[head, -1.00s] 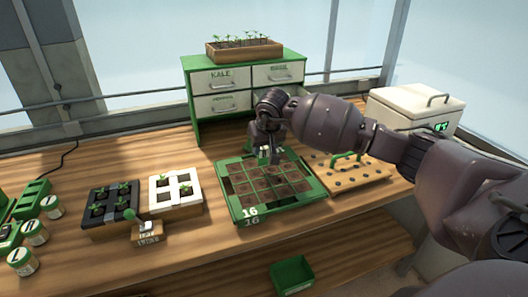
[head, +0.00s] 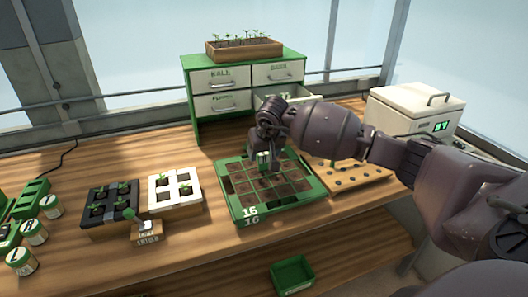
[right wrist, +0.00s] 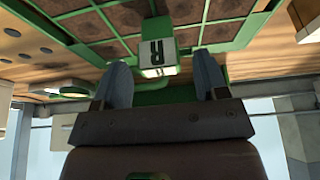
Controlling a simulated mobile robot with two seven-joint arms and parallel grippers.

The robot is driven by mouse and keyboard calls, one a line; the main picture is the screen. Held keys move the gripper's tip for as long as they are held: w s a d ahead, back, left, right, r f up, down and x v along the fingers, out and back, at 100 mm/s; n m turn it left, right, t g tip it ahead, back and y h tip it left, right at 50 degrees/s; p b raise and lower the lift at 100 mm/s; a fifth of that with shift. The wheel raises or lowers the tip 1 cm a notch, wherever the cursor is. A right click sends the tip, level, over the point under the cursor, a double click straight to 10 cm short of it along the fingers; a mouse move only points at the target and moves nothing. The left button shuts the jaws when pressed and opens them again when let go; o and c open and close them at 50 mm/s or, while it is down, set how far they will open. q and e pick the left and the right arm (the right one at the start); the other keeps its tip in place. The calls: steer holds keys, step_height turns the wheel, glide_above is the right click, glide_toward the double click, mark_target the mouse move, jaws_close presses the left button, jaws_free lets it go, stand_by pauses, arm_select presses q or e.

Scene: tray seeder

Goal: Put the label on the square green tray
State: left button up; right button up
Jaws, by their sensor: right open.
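The square green tray (head: 283,212) stands on the wooden bench, with brown cells and the number 16 on its front edge. My right gripper (head: 263,162) is low over the tray's back part. In the right wrist view my gripper (right wrist: 162,82) has its two fingers spread. Whether the label touches the tray I cannot tell. My left gripper is not in view.
A black seedling tray (head: 94,223) and a white one (head: 157,210) stand left. Behind is a green drawer cabinet (head: 192,105); a white box (head: 405,108) stands back right. A green bin (head: 292,274) is below.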

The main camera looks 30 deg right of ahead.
steer(key=shift+r, duration=0.5)
steer(key=v, duration=1.1)
steer(key=shift+s, duration=0.3)
steer(key=shift+a+r, duration=0.1)
